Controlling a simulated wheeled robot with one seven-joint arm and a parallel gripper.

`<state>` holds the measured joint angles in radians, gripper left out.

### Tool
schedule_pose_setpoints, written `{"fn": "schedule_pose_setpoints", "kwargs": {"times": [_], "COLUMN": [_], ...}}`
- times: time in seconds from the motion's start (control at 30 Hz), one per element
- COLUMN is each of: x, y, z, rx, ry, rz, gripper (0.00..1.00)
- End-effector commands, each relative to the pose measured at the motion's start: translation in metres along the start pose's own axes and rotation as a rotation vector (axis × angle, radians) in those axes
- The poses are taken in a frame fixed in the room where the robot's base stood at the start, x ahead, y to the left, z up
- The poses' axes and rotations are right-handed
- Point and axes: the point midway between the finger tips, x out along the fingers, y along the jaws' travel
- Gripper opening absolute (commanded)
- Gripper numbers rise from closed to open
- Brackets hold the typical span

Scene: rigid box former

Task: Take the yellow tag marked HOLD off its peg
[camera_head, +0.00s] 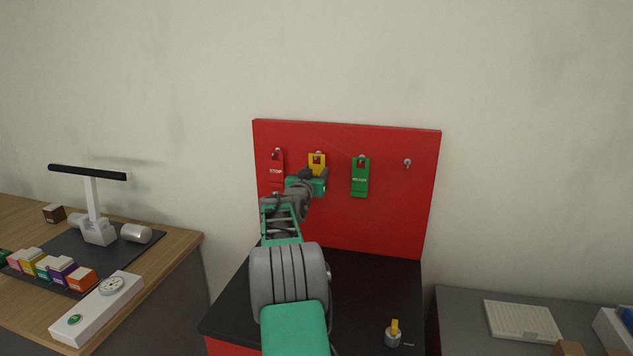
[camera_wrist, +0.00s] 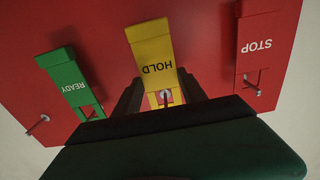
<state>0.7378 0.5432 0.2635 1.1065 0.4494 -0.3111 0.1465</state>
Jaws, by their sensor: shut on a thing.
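The yellow HOLD tag (camera_head: 317,160) hangs on its peg on the upright red board, between a red STOP tag (camera_head: 277,167) and a green READY tag (camera_head: 360,177). My gripper (camera_head: 314,178) is at the yellow tag, and its body hides the tag's lower part in the head view. In the wrist view, upside down, the HOLD tag (camera_wrist: 152,52) shows between my two dark fingers (camera_wrist: 160,92), which are shut on it. The peg (camera_wrist: 165,97) still shows at the tag's opening there.
The red board (camera_head: 345,225) stands on a black-topped cabinet (camera_head: 370,285). A bare peg (camera_head: 407,163) is at its right. A small yellow-topped knob (camera_head: 394,334) sits on the cabinet top. A wooden bench (camera_head: 185,250) with a press and coloured blocks is at left.

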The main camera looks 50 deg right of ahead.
Motion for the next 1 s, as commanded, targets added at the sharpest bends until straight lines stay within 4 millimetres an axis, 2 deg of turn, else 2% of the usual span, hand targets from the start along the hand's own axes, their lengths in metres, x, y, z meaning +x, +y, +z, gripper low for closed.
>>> {"fn": "schedule_pose_setpoints", "kwargs": {"times": [0.07,0.33,0.6,0.77,0.87,1.0], "x": [0.0,0.0,0.0,0.0,-0.013,-0.043], "y": [0.0,0.0,0.0,0.0,0.0,-0.001], "z": [0.0,0.0,-0.001,-0.012,-0.013,-0.012], "rx": [0.0,0.0,0.0,0.002,0.001,0.001], "ry": [0.0,-0.001,0.0,0.002,0.0,0.002], "rz": [0.0,0.0,0.0,0.0,-0.001,-0.003], "gripper": [0.32,0.1,0.1,0.1,0.1,0.1]}}
